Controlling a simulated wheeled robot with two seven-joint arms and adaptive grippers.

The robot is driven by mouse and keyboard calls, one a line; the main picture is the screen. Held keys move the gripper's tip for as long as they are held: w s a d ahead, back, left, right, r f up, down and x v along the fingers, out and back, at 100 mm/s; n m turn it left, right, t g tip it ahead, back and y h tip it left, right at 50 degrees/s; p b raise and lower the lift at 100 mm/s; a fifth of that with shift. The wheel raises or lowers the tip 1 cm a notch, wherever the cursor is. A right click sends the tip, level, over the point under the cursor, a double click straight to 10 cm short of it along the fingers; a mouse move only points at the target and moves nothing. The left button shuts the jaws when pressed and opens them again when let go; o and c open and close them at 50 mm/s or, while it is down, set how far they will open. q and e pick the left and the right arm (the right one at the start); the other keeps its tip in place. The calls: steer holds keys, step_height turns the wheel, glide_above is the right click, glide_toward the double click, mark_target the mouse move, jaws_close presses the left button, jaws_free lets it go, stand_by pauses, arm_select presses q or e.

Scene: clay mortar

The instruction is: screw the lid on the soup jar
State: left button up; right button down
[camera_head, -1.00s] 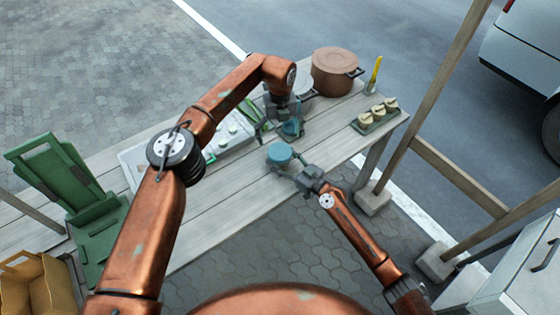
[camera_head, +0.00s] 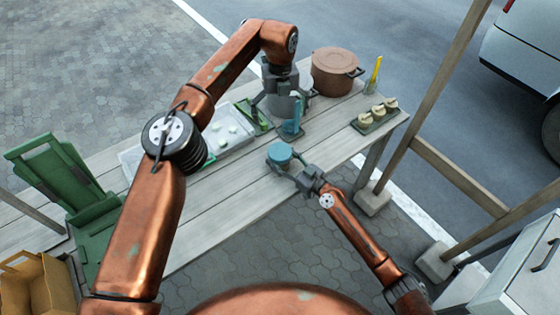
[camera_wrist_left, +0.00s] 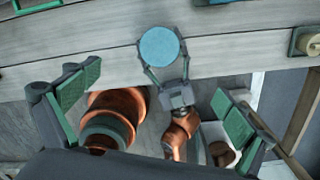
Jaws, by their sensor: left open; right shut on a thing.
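A round blue jar (camera_head: 279,153) is at the table's front edge, held in my right gripper (camera_head: 296,171). In the left wrist view the jar (camera_wrist_left: 160,46) shows a flat blue round top between the right gripper's fingers (camera_wrist_left: 166,80); I cannot tell whether that top is a separate lid. I cannot make out whether that item is the lid.
A green tray (camera_head: 377,121) with several pale pieces lies at right. A white tray (camera_head: 232,128) is left of my gripper. The front boards are clear.

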arm_select(q)
step_height(320, 180, up, 2)
steer(key=shift+r, duration=0.1)
arm_select(e)
steer(key=c, duration=0.6)
jaws_free()
steer(key=shift+c, duration=0.2)
steer(key=v, duration=1.2)
